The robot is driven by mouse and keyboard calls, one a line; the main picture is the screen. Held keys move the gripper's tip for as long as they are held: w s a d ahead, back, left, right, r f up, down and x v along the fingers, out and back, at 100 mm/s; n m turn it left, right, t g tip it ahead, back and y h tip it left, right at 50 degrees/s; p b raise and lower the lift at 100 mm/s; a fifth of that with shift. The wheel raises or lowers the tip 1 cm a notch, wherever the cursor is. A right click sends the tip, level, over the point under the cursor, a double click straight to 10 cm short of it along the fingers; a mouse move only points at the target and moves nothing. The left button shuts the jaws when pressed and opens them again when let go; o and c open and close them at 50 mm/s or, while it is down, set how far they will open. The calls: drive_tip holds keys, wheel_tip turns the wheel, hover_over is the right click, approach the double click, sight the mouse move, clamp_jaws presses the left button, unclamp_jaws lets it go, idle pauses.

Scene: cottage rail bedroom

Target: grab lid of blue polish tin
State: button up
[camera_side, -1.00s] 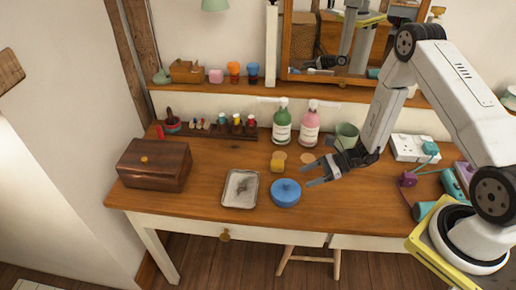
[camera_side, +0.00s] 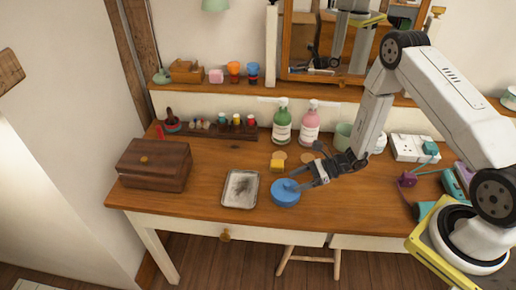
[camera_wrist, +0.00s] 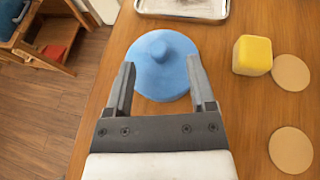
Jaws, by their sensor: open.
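The blue polish tin (camera_side: 284,195) stands on the wooden desk near its front edge. Its round blue lid with a small knob (camera_wrist: 160,50) shows in the wrist view, between and just beyond my fingertips. My gripper (camera_side: 300,180) is open and empty, at the right side of the tin in the side view. In the wrist view my gripper (camera_wrist: 161,75) has one finger over each side of the lid's near part. The fingers hide part of the tin's rim. I cannot tell whether they touch it.
A yellow block (camera_wrist: 252,55) and two round tan discs (camera_wrist: 291,74) lie beside the tin. A metal tray (camera_side: 240,189) lies left of it, and a wooden box (camera_side: 154,164) farther left. Green and pink bottles (camera_side: 282,125) stand behind. The desk's front edge (camera_side: 215,209) is close.

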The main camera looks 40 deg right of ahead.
sight(286, 184)
drive_tip(key=shift+x, duration=2.1)
drive_tip(key=shift+f, duration=0.1)
clamp_jaws()
